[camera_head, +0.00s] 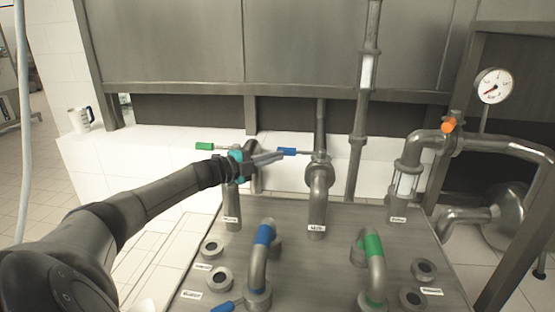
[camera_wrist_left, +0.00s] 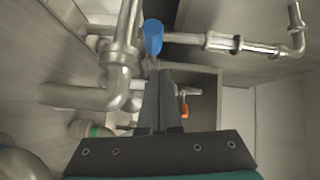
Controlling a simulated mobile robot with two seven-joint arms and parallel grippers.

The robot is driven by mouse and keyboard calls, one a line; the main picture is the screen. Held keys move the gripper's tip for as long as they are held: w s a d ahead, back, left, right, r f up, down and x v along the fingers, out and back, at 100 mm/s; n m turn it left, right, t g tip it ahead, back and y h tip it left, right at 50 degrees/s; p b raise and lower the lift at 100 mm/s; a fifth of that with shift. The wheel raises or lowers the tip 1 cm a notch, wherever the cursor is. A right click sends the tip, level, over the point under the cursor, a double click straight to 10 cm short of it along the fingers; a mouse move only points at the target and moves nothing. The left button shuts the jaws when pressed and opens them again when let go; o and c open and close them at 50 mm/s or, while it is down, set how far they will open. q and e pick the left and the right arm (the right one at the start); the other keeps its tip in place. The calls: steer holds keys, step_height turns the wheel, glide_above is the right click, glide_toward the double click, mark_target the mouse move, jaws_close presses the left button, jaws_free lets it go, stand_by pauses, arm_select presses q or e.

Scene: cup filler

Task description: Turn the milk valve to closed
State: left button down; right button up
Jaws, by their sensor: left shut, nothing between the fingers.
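A blue valve handle (camera_head: 287,151) points left from the middle pipe (camera_head: 318,185) in the head view. A small label (camera_head: 316,228) at that pipe's foot seems to read "MILK", but is too small to be sure. My left gripper (camera_head: 279,157) is shut and empty, its fingertips close to the left end of the blue handle. In the left wrist view the blue handle (camera_wrist_left: 153,37) lies just beyond the shut fingertips (camera_wrist_left: 161,74); I cannot tell whether they touch. My right gripper is not in view.
A green handle (camera_head: 205,146) sticks out left behind my left gripper. An orange handle (camera_head: 449,125) sits on the right pipe, below a gauge (camera_head: 494,86). Blue-banded (camera_head: 264,235) and green-banded (camera_head: 373,245) bent pipes stand in front. A white mug (camera_head: 80,119) stands at far left.

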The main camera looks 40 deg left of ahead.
arm_select(q)
steer(key=s+a, duration=0.6)
steer(key=s, duration=0.2)
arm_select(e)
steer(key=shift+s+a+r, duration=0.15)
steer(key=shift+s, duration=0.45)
